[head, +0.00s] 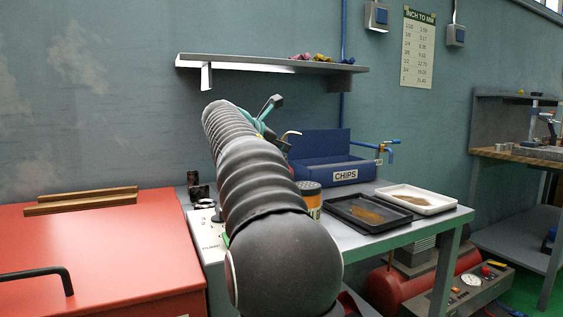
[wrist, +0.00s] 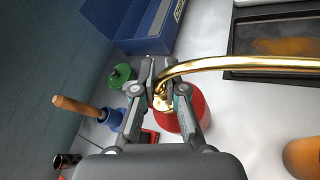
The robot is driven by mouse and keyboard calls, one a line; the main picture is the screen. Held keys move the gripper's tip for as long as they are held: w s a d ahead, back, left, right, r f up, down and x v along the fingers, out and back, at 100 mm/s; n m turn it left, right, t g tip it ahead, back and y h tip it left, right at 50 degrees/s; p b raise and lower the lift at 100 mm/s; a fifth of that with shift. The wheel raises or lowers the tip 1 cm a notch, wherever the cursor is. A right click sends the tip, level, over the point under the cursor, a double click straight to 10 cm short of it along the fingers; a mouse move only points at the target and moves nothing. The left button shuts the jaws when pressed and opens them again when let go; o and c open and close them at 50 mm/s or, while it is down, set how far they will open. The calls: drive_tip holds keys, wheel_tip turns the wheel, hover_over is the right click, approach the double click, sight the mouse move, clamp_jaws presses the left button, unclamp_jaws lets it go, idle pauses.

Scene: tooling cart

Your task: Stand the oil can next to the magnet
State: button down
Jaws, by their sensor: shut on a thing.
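The oil can (wrist: 194,108) is red with a long curved brass spout (wrist: 240,64). In the wrist view my gripper (wrist: 160,88) is shut on its brass neck, with the red body below the fingers. In the head view my arm hides the can's body; the spout's tip (head: 292,134) shows high beside the teal part of my gripper. I cannot see whether the can's base touches the bench. A small red piece (wrist: 150,136) shows between my fingers, partly hidden; it may be the magnet, but I cannot tell.
The grey bench (head: 377,232) holds a blue CHIPS bin (head: 325,171), a black tray (head: 372,227), a white tray (head: 446,203) and an orange-labelled tin (head: 313,200). A green-based object (wrist: 120,76) and a wooden-handled blue tool (wrist: 108,117) stand left of the can.

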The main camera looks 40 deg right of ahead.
drive_tip(key=shift+f+b, duration=0.5)
drive_tip(key=shift+f, duration=1.5)
drive_tip(key=c, duration=1.2)
unclamp_jaws()
drive_tip(key=v, duration=1.2)
